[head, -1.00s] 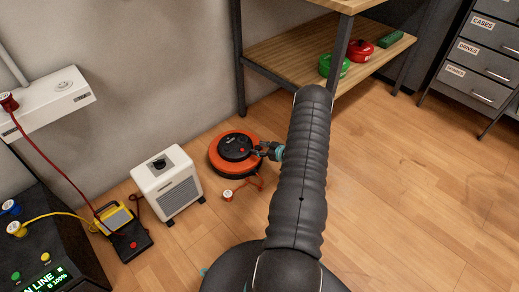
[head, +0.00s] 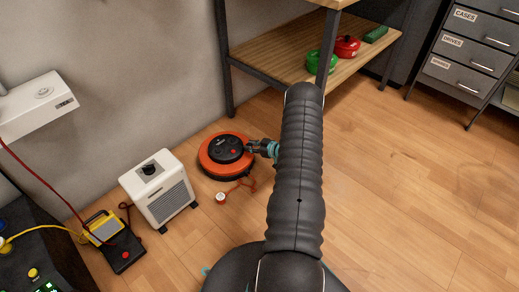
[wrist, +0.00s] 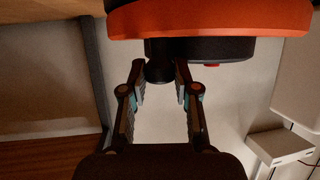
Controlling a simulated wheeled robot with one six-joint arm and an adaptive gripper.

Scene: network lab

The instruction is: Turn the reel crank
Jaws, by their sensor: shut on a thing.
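The orange reel (head: 207,163) with a black hub lies flat on the floor by the wall. Its crank knob (wrist: 158,73) is a short dark cylinder on the hub's edge in the wrist view. My gripper (head: 250,147) reaches in from the reel's right side in the head view. In the wrist view my gripper (wrist: 160,80) has a finger on each side of the knob, shut on it. In the head view the fingers and my arm hide the knob.
A white heater (head: 158,190) stands left of the reel. The reel's orange cord and a white-faced plug (head: 220,198) lie on the floor in front of it. A wooden shelf (head: 265,50) with green and red items stands behind. Floor right of my arm is clear.

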